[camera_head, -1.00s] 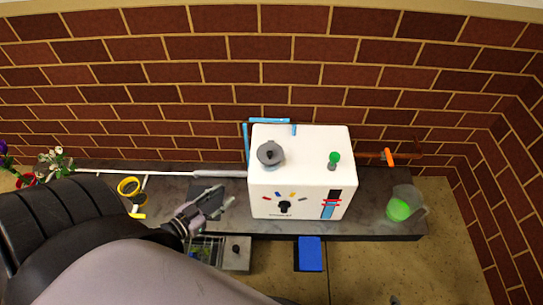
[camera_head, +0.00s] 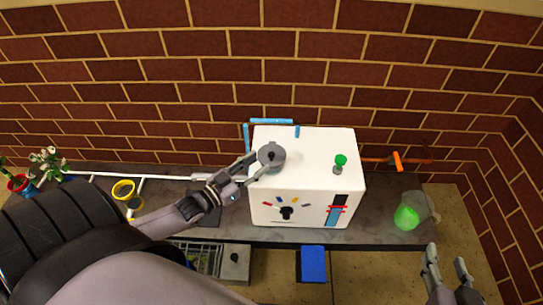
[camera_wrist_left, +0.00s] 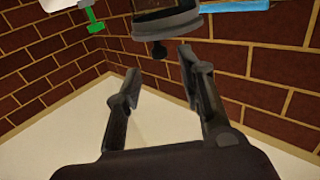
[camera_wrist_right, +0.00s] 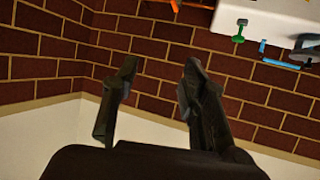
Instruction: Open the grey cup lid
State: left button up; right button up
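The grey cup lid (camera_head: 271,153) with a dark knob sits on the top left of the white machine (camera_head: 325,150). In the left wrist view the lid (camera_wrist_left: 165,22) appears upside down, its knob (camera_wrist_left: 158,51) pointing between my fingers. My left gripper (camera_head: 258,166) is open at the lid's left and front side, overlapping its edge in the head view. I cannot tell whether a finger touches it. My right gripper (camera_head: 446,260) is open and empty at the lower right, away from the machine.
A green knob (camera_head: 340,160) stands on the machine's top right. Blue bars (camera_head: 271,121) lie behind it and an orange handle (camera_head: 397,161) is at its right. A green-filled jug (camera_head: 407,216) stands right, a blue box (camera_head: 313,264) in front, and flower pots (camera_head: 20,184) far left.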

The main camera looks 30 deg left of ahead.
aim_at(269, 156)
pick_arm(q)
jog(key=b+x, duration=0.1)
jog(key=x, duration=0.4)
jog(key=shift+w+f, duration=0.1)
jog(key=shift+w, duration=0.35)
jog(key=shift+w+d, duration=0.15)
jog(key=shift+w, duration=0.2)
pick_arm(e)
notch_tip(269, 156, up, 8)
jog(key=w+a+t+y, duration=0.1)
jog(key=w+t, duration=0.1)
jog(key=t, duration=0.2)
jog(key=shift+w+a+f+t, duration=0.25)
jog(key=shift+w+a+t, duration=0.05)
jog(key=shift+a, duration=0.05)
pick_arm(q)
jog(key=shift+c, duration=0.5)
grip_shut()
